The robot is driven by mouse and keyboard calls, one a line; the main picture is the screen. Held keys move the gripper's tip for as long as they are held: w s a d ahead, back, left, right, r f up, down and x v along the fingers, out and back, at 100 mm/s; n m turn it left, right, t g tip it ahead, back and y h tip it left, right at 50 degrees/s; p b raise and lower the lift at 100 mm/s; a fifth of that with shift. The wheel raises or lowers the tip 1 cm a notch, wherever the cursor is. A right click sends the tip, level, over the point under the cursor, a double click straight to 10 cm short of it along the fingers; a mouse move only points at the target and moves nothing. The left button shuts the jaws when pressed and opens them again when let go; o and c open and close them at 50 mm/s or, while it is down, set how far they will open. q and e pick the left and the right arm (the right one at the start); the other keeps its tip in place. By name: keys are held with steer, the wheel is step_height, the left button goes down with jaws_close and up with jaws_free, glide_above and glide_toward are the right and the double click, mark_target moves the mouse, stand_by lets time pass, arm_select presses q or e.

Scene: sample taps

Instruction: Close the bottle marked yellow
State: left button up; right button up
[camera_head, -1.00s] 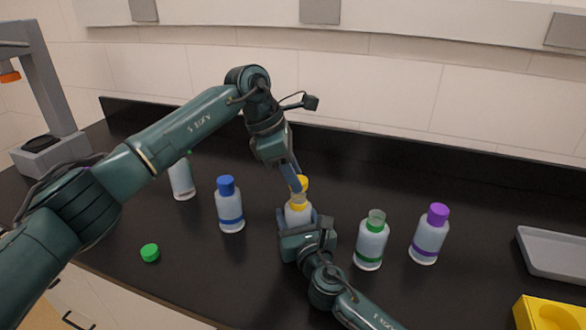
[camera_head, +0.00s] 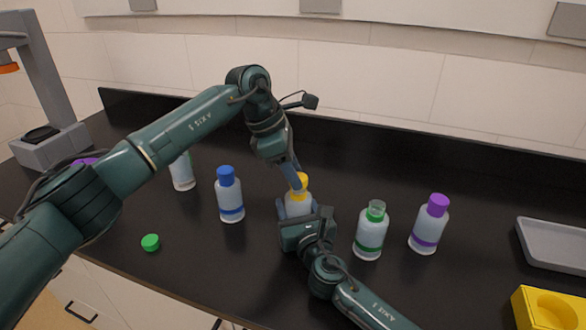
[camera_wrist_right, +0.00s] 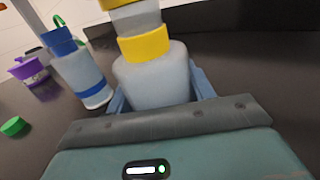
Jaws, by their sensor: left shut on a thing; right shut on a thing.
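The bottle marked yellow (camera_head: 298,207) stands upright between the fingers of my right gripper (camera_head: 297,213), which is shut on its body. In the right wrist view the bottle (camera_wrist_right: 152,80) shows a yellow band and a clear neck above it. The yellow cap (camera_head: 299,182) is in my left gripper (camera_head: 297,178), shut on it from above. In the right wrist view the cap (camera_wrist_right: 118,3) is cut off by the top edge, at the top of the neck. I cannot tell whether it touches the neck.
A blue-capped bottle (camera_head: 229,197) stands left; an uncapped green-banded bottle (camera_head: 370,232) and a purple-capped bottle (camera_head: 430,224) stand right. A loose green cap (camera_head: 151,242) lies front left. A grey tray (camera_head: 553,244) and yellow block (camera_head: 548,308) are far right.

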arm_select(q)
steer(key=shift+f, duration=0.6)
steer(key=m, duration=0.1)
steer(key=m+g, duration=0.1)
steer(key=m, duration=0.2)
steer(key=shift+w+d+g, duration=0.1)
steer(key=shift+w+g, duration=0.15)
steer(key=shift+g, duration=0.05)
steer(key=shift+m+g+y, duration=0.3)
steer(key=shift+m+g, duration=0.1)
steer(key=shift+m, duration=0.8)
steer(key=o, duration=0.9)
steer(key=shift+r, duration=0.15)
steer(key=shift+r, duration=2.15)
